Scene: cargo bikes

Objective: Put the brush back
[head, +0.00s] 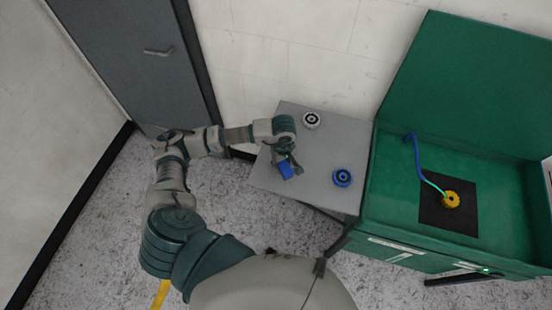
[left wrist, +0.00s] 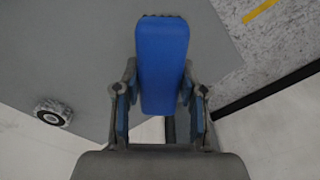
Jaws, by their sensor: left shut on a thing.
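My left gripper (head: 287,160) is shut on the blue brush (head: 286,169), over the grey table (head: 275,183). In the left wrist view the brush (left wrist: 162,65) is a long blue block with a thin dark edge at its far end. It sits between the two fingers of the left gripper (left wrist: 160,100) and points away from the wrist. I cannot tell whether the brush touches the table. My right gripper is not in view.
A white-and-black wheel (head: 311,120) and a blue wheel (head: 342,177) lie on the table. To its right stands an open green box (head: 385,215) with a black mat (head: 435,212), a yellow knob (head: 451,200) and a blue-green cable (head: 417,160). A dark door (head: 140,60) is behind left.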

